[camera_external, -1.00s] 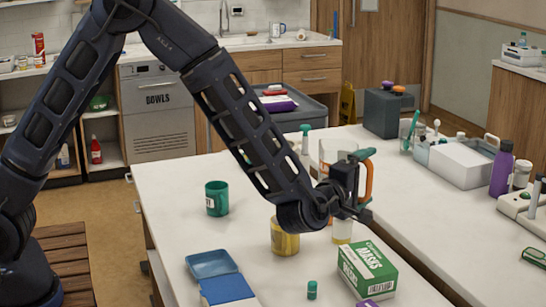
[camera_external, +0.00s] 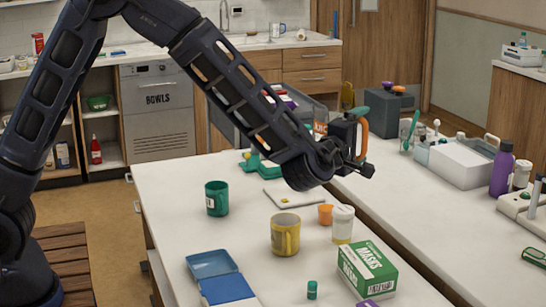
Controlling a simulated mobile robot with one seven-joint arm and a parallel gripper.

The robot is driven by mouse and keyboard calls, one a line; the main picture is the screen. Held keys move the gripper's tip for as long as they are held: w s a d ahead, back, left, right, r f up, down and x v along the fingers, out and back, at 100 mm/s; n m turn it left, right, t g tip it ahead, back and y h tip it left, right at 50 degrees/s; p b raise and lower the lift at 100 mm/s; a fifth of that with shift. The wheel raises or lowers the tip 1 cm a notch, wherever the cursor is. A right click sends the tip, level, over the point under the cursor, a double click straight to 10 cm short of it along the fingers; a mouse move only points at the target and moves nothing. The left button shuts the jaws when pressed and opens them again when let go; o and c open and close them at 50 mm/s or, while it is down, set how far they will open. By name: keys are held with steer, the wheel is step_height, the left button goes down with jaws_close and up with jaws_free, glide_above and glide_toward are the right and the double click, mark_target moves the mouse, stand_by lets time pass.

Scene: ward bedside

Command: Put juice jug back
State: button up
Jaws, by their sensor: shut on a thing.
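The juice jug, with an orange handle (camera_external: 364,142), a teal lid and a pale body with orange print, is held above the far part of the white table (camera_external: 165,180). My gripper (camera_external: 356,150) is shut on the jug, at its handle side. The jug looks roughly upright and clear of the tabletop. Most of its body is hidden behind my wrist and gripper, so the exact grip on the handle cannot be made out.
On the table are a green mug (camera_external: 217,200), a yellow mug (camera_external: 283,238), an orange cup (camera_external: 325,215), a white-lidded jar (camera_external: 342,226), a masks box (camera_external: 367,268) and a blue case (camera_external: 213,264). A flat board (camera_external: 290,197) lies behind the mugs. A second counter (camera_external: 430,215) stands at right.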

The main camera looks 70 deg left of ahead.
steer(key=s+a+n+g+y, duration=0.1)
steer(key=a+n+g+y, duration=0.35)
steer(key=a, duration=1.35)
steer(key=s+a+n+g+y, duration=0.1)
steer(key=a+n+g+y, duration=0.3)
steer(key=a, duration=1.3)
steer(key=s+a+n+g+h, duration=0.1)
steer(key=s+a+n+g, duration=0.3)
steer(key=s+a+g, duration=0.75)
steer(key=s+a+n+g+h, duration=0.15)
steer(key=s+a+n, duration=0.35)
steer(key=a, duration=1.4)
steer(key=shift+m+g+y, duration=0.25)
steer(key=shift+m+y, duration=0.25)
steer(key=shift+m, duration=0.15)
steer(key=f, duration=2.5)
steer(key=shift+s+d, duration=0.15)
steer(key=shift+s, duration=0.15)
steer(key=shift+f, duration=0.15)
steer(key=o, duration=1)
